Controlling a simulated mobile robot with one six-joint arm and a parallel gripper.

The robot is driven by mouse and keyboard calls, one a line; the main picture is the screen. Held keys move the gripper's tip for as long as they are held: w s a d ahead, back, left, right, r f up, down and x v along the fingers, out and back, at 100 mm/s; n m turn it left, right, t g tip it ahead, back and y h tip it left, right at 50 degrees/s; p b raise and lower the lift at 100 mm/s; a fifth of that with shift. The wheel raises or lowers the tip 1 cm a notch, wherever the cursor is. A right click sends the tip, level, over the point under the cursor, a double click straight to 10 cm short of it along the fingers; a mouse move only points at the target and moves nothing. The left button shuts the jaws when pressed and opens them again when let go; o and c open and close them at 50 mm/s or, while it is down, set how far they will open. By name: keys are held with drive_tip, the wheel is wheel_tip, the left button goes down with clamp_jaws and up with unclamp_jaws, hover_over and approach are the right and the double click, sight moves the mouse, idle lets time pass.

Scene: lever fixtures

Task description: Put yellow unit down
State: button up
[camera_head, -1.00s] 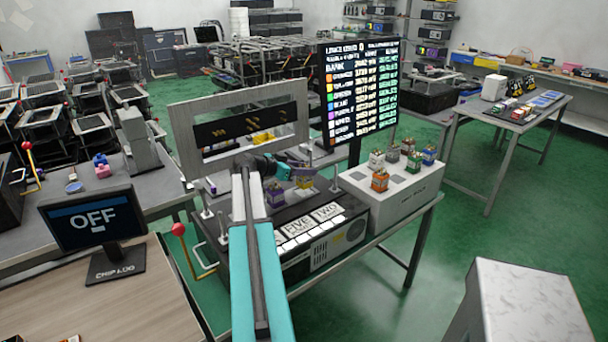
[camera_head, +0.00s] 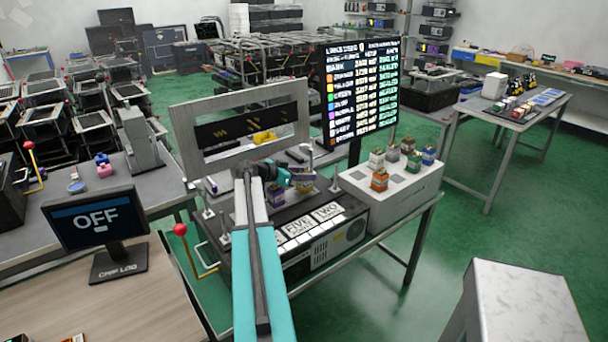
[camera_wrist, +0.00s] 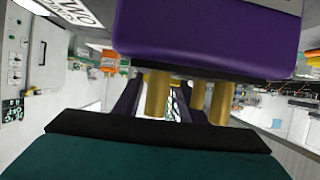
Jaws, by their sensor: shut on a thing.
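My gripper (camera_head: 298,178) is at the end of my teal arm, over the black machine (camera_head: 345,245) on the middle table. In the wrist view a purple unit (camera_wrist: 205,35) with gold pins fills the upper middle. The dark fingers (camera_wrist: 160,105) of my gripper reach to its pins and are shut on it. I see purple, not yellow, on this unit; its far side is hidden. In the head view it is small and partly covered by my gripper. A yellow piece (camera_head: 264,137) shows through the framed window behind.
A grey box (camera_head: 405,190) right of the machine carries several coloured units, including an orange one (camera_head: 380,181). A price screen (camera_head: 360,90) stands behind it. A grey framed panel (camera_head: 185,130) stands behind my gripper. A red-knobbed lever (camera_head: 181,230) is at the machine's left.

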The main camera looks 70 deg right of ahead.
drive_tip(key=shift+f, duration=0.3)
drive_tip(key=shift+f, duration=0.15)
drive_tip(key=o, duration=1.2)
drive_tip(key=shift+c, duration=0.2)
drive_tip(key=shift+r, duration=0.2)
drive_tip(key=b+v, duration=0.3)
drive_tip(key=v, duration=0.9)
drive_tip(key=shift+s, duration=0.1)
